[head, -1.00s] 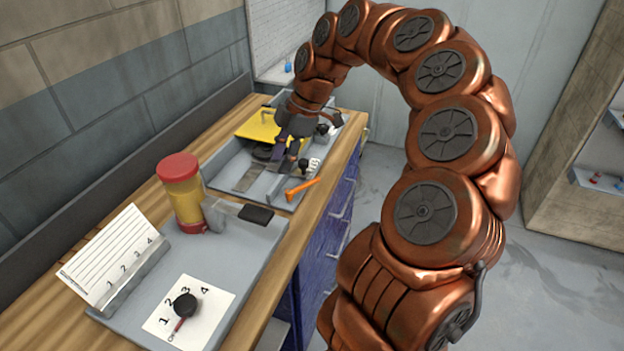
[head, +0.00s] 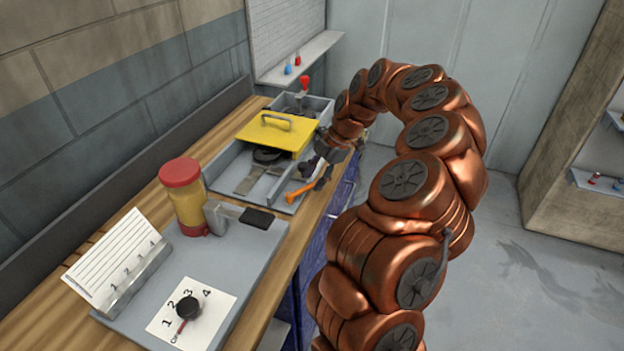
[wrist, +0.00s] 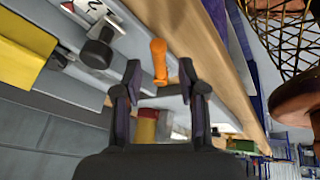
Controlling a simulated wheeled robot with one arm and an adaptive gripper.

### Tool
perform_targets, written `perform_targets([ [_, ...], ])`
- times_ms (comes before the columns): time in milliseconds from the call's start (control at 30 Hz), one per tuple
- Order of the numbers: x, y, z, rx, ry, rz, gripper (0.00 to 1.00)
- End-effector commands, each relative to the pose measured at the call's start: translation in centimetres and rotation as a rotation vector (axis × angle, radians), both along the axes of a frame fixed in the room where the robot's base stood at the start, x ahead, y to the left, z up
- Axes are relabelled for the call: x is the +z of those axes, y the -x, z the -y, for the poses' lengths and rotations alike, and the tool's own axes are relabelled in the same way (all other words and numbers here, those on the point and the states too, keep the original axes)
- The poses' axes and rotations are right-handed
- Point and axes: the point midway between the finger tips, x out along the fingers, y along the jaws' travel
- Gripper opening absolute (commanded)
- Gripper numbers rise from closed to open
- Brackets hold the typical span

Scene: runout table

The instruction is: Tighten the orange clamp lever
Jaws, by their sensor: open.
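The orange clamp lever (head: 301,194) sticks out at the front right corner of the grey tray (head: 217,180) on the bench. My gripper (head: 319,176) is at the lever's right end, by the bench's front edge, and partly hides it. In the wrist view the lever (wrist: 159,60) shows between the tips of my open gripper (wrist: 160,78). I cannot tell whether the fingers touch it. The clamp's base is partly hidden.
A yellow plate with a handle (head: 276,134) lies over the tray's back. A red-lidded jar (head: 186,200) and a nearer grey board (head: 240,262) with a dial card (head: 215,312) stand left. A black knob (wrist: 98,50) is near the lever. Open floor lies right.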

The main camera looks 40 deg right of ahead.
Motion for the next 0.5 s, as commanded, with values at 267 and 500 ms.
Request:
perform_targets([
  [267, -1.9, -0.5, -0.8, 0.001, 0.001, 0.000, 0.41],
  [500, -2.1, -0.6, -0.8, 0.000, 0.002, 0.002, 0.41],
])
